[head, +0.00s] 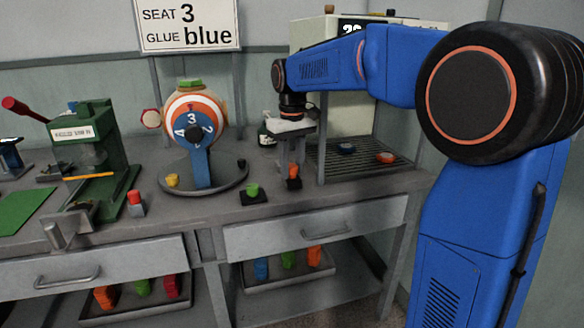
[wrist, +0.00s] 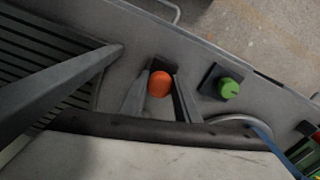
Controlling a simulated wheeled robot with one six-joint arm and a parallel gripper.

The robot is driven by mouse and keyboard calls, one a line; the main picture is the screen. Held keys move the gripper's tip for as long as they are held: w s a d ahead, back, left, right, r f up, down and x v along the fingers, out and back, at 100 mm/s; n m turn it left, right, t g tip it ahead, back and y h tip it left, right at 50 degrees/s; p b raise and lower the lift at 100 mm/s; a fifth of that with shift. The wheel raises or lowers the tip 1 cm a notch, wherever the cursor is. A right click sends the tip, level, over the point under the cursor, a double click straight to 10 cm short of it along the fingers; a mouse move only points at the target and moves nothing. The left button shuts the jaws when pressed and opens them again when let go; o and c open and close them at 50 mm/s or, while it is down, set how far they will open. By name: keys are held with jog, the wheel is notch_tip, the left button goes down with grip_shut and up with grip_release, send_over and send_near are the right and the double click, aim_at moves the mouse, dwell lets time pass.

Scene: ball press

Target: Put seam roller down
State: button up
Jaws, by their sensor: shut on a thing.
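The seam roller appears to be the orange-topped tool (head: 294,171), held at the tips of my gripper (head: 292,163), which points straight down over the bench. In the wrist view its orange top (wrist: 160,84) sits between the two fingers (wrist: 158,98), with a dark shape around its base. A dark part shows just under the orange in the head view. I cannot tell whether the tool rests on the bench or hangs slightly above it. The tool's lower end is hidden in the wrist view.
A green-topped tool (head: 252,189) on a black pad stands close left of my gripper. The round base (head: 186,192) of the striped ball stand is further left. A slatted rack (head: 350,158) with two small pieces is at right. A green press (head: 92,150) stands far left.

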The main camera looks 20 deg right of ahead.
aim_at(292, 166)
jog(key=shift+f, duration=0.15)
jog(key=o, duration=0.9)
notch_tip(292, 166, up, 12)
jog(key=shift+r, duration=0.1)
jog(key=shift+s, duration=0.1)
dwell(0.4)
